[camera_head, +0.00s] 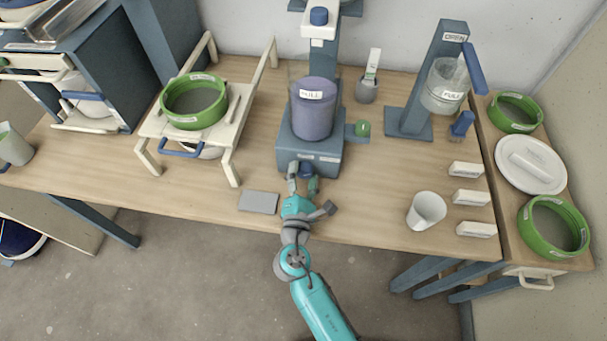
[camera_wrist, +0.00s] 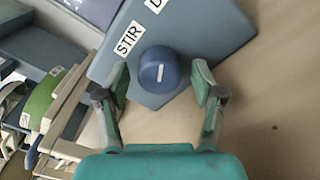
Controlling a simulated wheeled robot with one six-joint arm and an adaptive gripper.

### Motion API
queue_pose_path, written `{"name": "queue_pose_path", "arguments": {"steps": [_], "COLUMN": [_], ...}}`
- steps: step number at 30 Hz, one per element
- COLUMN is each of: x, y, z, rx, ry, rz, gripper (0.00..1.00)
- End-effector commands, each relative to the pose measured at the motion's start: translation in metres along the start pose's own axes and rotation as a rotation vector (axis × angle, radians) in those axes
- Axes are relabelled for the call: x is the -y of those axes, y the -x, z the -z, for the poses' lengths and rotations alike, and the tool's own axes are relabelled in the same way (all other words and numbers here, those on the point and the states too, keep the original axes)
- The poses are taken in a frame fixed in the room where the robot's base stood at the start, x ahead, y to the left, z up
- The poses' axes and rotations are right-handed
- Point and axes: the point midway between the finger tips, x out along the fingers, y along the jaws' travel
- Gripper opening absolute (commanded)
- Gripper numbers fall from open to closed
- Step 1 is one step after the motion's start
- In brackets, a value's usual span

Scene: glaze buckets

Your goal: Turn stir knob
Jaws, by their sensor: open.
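The stir knob (camera_wrist: 159,69) is a round dark blue knob with a white mark, on the front of the blue-grey mixer base (camera_wrist: 205,35) beside a "STIR" label (camera_wrist: 129,38). In the head view the knob (camera_head: 306,169) shows small at the base's front. My gripper (camera_wrist: 160,85) is open, with one finger on each side of the knob and a visible gap on both sides. In the head view my gripper (camera_head: 302,184) is at the front of the mixer base (camera_head: 310,158). A container labelled "FULL" (camera_head: 312,112) stands on the base.
A grey plate (camera_head: 259,202) lies left of my gripper. A white cup (camera_head: 426,211) and several white labelled blocks (camera_head: 470,197) are at the right. A cream stand (camera_head: 150,130) with a green-rimmed sieve (camera_head: 194,120) is at the left. Bare tabletop (camera_head: 365,190) lies right of my gripper.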

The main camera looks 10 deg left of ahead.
Motion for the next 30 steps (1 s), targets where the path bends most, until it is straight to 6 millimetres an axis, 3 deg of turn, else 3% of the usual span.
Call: {"name": "queue_pose_path", "arguments": {"steps": [5, 12, 23, 30], "x": [0.0, 0.0, 0.0002, 0.0001], "y": [0.0002, 0.0003, 0.0004, 0.0004], "z": [0.0001, 0.0001, 0.0002, 0.0003], "rx": [0.0, 0.0, 0.001, 0.005], "ry": [0.0, 0.0, -0.045, -0.191], "rz": [0.0, 0.0, -0.001, -0.005], "gripper": [0.68, 0.08, 0.08, 0.08]}}
